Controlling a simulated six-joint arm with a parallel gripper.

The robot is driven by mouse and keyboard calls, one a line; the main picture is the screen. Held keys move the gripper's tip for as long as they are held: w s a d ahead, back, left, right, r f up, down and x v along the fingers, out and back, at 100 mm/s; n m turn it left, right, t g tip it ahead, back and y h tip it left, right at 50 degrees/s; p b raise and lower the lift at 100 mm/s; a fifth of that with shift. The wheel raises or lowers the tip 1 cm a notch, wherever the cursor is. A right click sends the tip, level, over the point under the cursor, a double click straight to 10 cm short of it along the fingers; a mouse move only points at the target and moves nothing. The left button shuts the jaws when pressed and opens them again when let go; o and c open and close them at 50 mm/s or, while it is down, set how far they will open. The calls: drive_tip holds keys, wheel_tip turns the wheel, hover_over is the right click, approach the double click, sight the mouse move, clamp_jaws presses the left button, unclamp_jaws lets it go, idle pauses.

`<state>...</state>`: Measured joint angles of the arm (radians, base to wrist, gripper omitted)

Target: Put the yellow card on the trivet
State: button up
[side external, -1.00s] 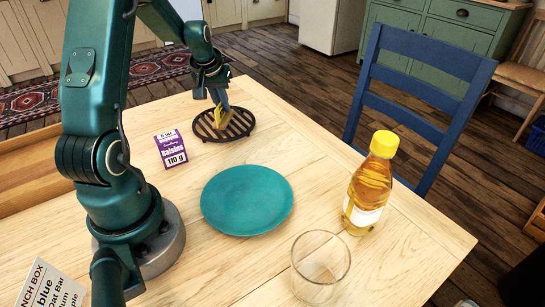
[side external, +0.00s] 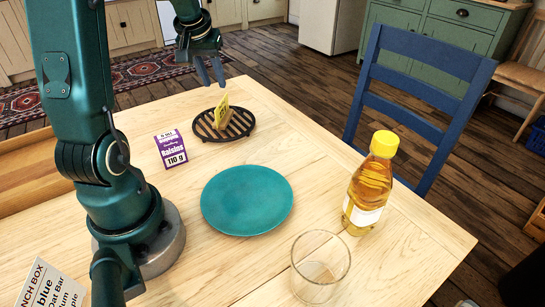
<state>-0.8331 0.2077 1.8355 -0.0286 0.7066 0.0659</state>
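The yellow card (side external: 222,111) stands upright on the black slatted trivet (side external: 243,122) near the far edge of the table. A small brownish piece at its base may be a holder, but it is too small to tell. My gripper (side external: 211,83) is above the card and slightly to its left, apart from it. Its two fingers point down with a gap between them and nothing in it.
A purple raisins box (side external: 171,149) lies left of the trivet. A teal plate (side external: 247,200), a clear glass (side external: 320,267) and a yellow-capped bottle (side external: 369,184) are nearer the camera. A lunch-box card (side external: 50,286) is at the lower left. A blue chair (side external: 425,90) stands by the table's right side.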

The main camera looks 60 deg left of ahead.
drive_tip(key=s+d+r+m+t+h, duration=0.15)
drive_tip(key=d+r+m, duration=0.3)
drive_tip(key=d, duration=0.95)
drive_tip(key=s+d+f+m+h, duration=0.1)
drive_tip(key=s+d+m, duration=0.3)
drive_tip(key=s+d, duration=0.4)
drive_tip(key=d+t, duration=0.1)
drive_tip(key=d, duration=0.3)
drive_tip(key=shift+s+f+h, duration=0.3)
drive_tip(key=shift+f+h, duration=0.05)
